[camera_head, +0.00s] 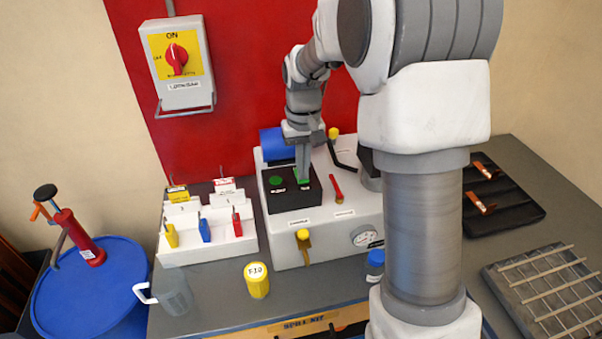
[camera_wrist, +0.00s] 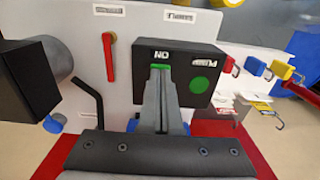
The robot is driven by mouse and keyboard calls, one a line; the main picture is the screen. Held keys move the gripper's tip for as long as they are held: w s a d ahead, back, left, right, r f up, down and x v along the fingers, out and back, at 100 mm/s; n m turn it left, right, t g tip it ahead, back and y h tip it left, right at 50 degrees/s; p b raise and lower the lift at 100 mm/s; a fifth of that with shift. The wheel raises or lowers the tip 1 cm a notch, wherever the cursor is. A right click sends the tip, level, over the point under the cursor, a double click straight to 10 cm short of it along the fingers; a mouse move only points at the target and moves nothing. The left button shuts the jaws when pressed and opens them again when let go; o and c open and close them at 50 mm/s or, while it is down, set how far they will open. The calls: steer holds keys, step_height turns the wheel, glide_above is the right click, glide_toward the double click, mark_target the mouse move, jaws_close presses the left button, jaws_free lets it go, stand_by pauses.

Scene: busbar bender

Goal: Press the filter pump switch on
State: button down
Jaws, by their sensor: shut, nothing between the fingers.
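The filter pump switch box (camera_head: 291,199) is a black block on the white machine in the head view. Its face has a round green lamp or button (camera_head: 276,181) on the left and a green switch (camera_head: 298,173) on the right, partly hidden by my gripper. My gripper (camera_head: 304,177) is shut and empty, pointing down with its tips at the green switch. In the wrist view, the box (camera_wrist: 184,99) carries labels reading ON and PUMP. The shut tips of my gripper (camera_wrist: 159,72) cover most of the green switch (camera_wrist: 160,67); I cannot tell whether they press it.
A red lever (camera_head: 336,187) and a black bent handle (camera_head: 343,155) stand right of the box. A yellow-handled valve (camera_head: 303,235) is at the front. A white rack (camera_head: 207,237) with colored tags stands left. A red wall panel (camera_head: 235,100) rises behind.

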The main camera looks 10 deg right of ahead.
steer(key=shift+f, duration=0.1)
steer(key=shift+r+p, duration=2.8)
steer(key=shift+r, duration=0.75)
steer(key=s+r+t, duration=0.3)
steer(key=s+r, duration=0.7)
steer(key=s, duration=0.1)
steer(key=s+t, duration=0.2)
steer(key=s, duration=1.1)
steer(key=shift+s+r+t, duration=0.15)
steer(key=shift+r+t, duration=0.15)
steer(key=shift+r, duration=0.1)
